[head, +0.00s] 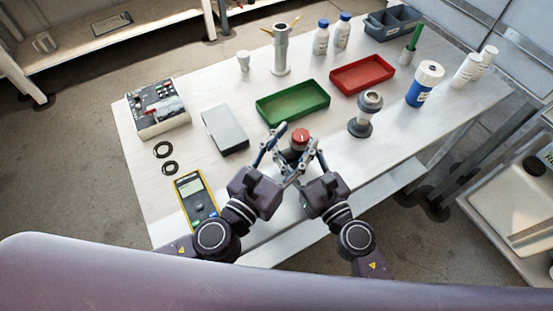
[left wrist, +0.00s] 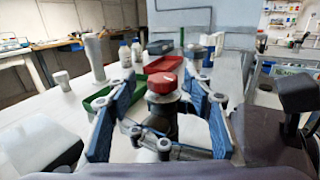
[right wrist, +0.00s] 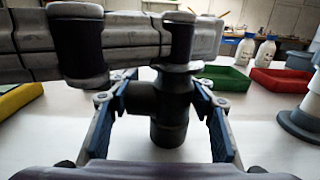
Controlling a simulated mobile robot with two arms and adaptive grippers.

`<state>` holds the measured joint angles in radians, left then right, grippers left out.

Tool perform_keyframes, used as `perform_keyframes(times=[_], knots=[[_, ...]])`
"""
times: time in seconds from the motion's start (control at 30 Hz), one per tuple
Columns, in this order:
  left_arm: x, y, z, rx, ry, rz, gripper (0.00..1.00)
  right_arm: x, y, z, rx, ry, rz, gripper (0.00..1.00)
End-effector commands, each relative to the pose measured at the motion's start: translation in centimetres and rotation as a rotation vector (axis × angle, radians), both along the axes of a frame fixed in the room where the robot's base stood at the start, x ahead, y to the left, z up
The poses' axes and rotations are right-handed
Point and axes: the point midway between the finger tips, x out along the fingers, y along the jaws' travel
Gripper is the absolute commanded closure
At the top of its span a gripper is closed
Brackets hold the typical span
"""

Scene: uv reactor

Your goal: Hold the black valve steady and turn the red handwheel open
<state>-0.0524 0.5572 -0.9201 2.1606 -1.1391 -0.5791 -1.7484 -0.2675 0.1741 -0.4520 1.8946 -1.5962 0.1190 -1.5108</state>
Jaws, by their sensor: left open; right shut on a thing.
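The red handwheel (head: 300,134) tops the black valve on the white table; it also shows in the left wrist view (left wrist: 162,82). My left gripper (head: 288,150) is open, with its blue-padded fingers on either side of the handwheel, apart from it as far as I can tell. The black valve (right wrist: 168,112) stands upright in the right wrist view. My right gripper (right wrist: 163,104) is shut on its body, below the wheel. My left gripper's dark links cross the top of that view and hide the handwheel there.
A green tray (head: 293,104) and a red tray (head: 363,74) lie behind the valve. A grey fitting (head: 364,118) stands to the right. The table's front edge is close.

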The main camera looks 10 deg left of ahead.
Motion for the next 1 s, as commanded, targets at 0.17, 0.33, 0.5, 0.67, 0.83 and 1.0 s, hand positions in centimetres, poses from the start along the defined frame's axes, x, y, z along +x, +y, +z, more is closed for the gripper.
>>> perform_keyframes(times=[0.17,0.33,0.5,0.67,0.83,1.0], knots=[[-3.2,1.6,-0.1,0.002,0.004,0.000,0.53,0.0,-0.1,-0.1,-0.001,0.000,-0.002,0.88],[-5.7,2.9,-0.1,0.004,0.003,0.001,0.53,0.0,-0.1,-0.1,-0.001,0.001,-0.001,0.88],[-7.5,3.9,-0.1,0.004,0.001,0.003,0.53,0.0,-0.1,-0.1,-0.001,0.001,-0.001,0.88],[-8.3,4.3,0.0,0.001,0.000,0.003,0.53,0.0,-0.1,-0.1,-0.001,0.001,-0.001,0.88],[-8.4,4.3,0.0,0.000,-0.001,0.002,0.53,0.0,-0.1,-0.1,-0.001,0.001,-0.001,0.88],[-8.4,4.3,0.0,0.000,-0.001,0.002,0.53,0.0,-0.1,-0.1,-0.001,0.001,-0.001,0.88]])
